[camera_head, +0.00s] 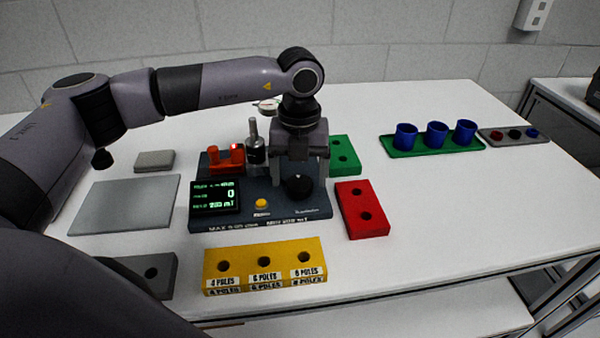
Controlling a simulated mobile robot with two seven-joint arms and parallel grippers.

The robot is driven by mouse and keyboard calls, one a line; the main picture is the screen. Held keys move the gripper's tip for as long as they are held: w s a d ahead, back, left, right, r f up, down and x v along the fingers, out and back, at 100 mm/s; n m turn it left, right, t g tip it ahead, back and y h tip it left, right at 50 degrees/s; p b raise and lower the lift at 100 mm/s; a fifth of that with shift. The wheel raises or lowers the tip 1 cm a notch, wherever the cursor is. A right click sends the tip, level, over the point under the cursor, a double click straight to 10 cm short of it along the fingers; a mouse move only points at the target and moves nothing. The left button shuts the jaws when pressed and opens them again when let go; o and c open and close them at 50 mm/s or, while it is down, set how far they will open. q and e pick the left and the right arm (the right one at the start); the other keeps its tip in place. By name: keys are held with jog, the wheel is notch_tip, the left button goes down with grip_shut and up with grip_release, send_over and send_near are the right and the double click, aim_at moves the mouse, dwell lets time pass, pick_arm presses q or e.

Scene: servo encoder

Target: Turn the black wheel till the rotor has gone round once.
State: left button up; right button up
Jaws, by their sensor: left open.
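The black wheel (298,187) is a round knob on the right part of a dark test stand (285,213). My left gripper (301,180) points down over it, open, with a finger to either side; I cannot tell whether they touch it. A metal cylinder with an upright shaft (254,140), perhaps the rotor, stands on the stand left of my gripper. My right gripper is not in view.
An orange-red part (226,159) and yellow button (262,204) are on the stand. Around it are a yellow block with holes (264,266), red block (361,208), green block (343,154) and grey plate (125,204). A green tray (408,152) holds blue cups. The table's right front is clear.

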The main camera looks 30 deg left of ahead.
pick_arm(q)
jog(key=shift+f, duration=0.5)
jog(key=c, duration=1)
jog(key=shift+c, duration=0.2)
